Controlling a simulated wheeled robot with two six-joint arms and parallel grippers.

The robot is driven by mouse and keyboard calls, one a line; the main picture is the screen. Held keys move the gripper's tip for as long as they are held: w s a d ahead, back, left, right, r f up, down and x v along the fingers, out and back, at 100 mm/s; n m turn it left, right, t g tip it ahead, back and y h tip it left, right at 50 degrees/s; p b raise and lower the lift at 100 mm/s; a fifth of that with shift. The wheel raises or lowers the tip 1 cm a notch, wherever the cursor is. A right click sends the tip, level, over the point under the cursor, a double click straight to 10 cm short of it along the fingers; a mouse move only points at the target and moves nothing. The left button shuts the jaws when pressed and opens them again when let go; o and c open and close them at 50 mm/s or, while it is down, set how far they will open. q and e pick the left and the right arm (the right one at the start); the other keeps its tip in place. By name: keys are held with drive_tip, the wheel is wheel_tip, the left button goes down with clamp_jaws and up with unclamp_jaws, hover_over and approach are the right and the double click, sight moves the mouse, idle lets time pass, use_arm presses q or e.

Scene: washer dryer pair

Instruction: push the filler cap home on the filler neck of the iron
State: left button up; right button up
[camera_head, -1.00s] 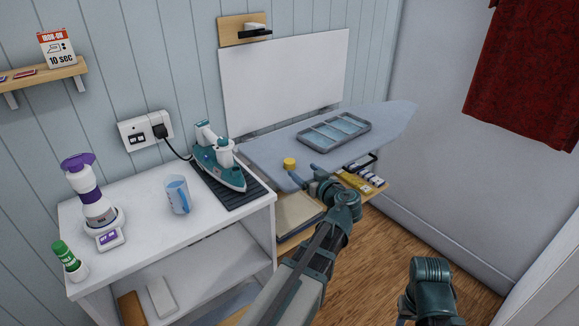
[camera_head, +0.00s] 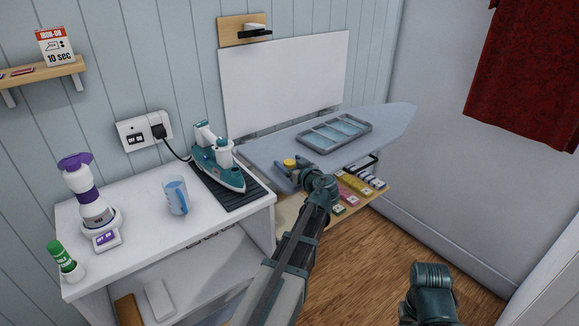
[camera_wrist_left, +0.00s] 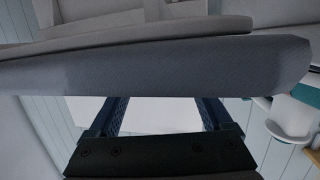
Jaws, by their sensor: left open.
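The teal and white iron (camera_head: 222,170) rests on a dark ribbed mat on the white cabinet. A small yellow round cap (camera_head: 290,162) sits on the grey-blue ironing board (camera_head: 262,152), to the iron's right. My left gripper (camera_head: 294,167) is open, and its fingers appear on either side of the cap in the head view. Their depth relative to it is unclear. In the left wrist view the open fingers (camera_wrist_left: 160,118) show below a grey padded edge, with nothing seen between them but a pale surface. The filler neck is too small to make out.
A grey divided tray (camera_head: 335,132) lies on the board. A blue and white jug (camera_head: 176,195), a purple and white device (camera_head: 97,205) and a green-capped bottle (camera_head: 62,257) stand on the cabinet. A cord runs from the iron to the wall socket (camera_head: 145,130).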

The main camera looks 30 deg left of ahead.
sight(290, 162)
use_arm(q)
clamp_jaws()
idle(0.4)
drive_tip(key=shift+r, duration=0.1)
use_arm(e)
drive_tip(key=shift+r, duration=0.1)
use_arm(q)
drive_tip(key=shift+r+p, duration=0.5)
drive_tip(key=shift+p, duration=0.15)
wheel_tip(290, 162, up, 3)
drive_tip(key=p, duration=0.2)
drive_tip(key=shift+f+p, duration=0.1)
drive_tip(key=shift+p, duration=0.3)
drive_tip(key=s+d, duration=0.2)
drive_tip(key=d, duration=0.5)
drive_tip(key=s+d+r+p, duration=0.1)
drive_tip(key=s+d, duration=0.2)
drive_tip(key=d, duration=0.5)
drive_tip(key=shift+s, duration=0.2)
use_arm(e)
wheel_tip(290, 162, up, 5)
